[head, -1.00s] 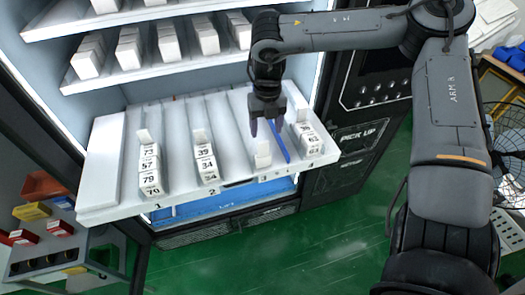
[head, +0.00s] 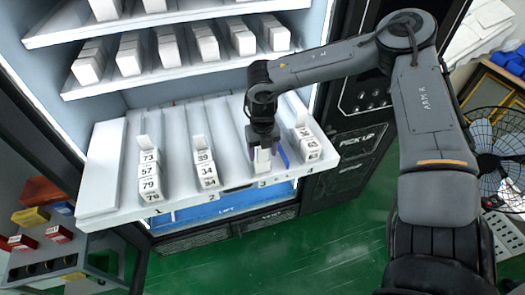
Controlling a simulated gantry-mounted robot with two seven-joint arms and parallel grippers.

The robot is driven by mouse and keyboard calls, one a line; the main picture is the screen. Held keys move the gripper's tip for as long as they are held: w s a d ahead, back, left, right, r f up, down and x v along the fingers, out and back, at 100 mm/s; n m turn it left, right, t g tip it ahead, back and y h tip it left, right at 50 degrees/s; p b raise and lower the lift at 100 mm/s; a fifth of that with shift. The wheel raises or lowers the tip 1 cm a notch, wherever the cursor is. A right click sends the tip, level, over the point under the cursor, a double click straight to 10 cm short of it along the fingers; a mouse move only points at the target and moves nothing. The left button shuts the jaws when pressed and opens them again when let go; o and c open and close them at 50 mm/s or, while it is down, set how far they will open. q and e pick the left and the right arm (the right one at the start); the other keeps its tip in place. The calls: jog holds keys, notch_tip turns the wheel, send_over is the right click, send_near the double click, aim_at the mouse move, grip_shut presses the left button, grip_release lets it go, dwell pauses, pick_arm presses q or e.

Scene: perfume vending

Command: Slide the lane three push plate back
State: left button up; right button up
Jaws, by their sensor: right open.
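The lane three push plate (head: 263,161) is a small white upright piece near the front of lane three on the pulled-out white shelf (head: 104,171). No boxes stand in front of it. My right gripper (head: 264,147) points down at the plate, with its fingertips at the plate's top. It is open; whether the fingers touch the plate is hard to tell. The gripper hides the upper part of the plate and some of the lane behind it. My left gripper is not in view.
Numbered white boxes stand in lane one (head: 149,178), lane two (head: 206,170) and lane four (head: 307,146). A blue strip (head: 283,155) lies just right of my right gripper. Upper shelves (head: 180,73) with white boxes are behind. Lane three looks empty of boxes.

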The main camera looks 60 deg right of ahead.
jog(key=shift+f, duration=0.3)
grip_shut()
dwell(0.3)
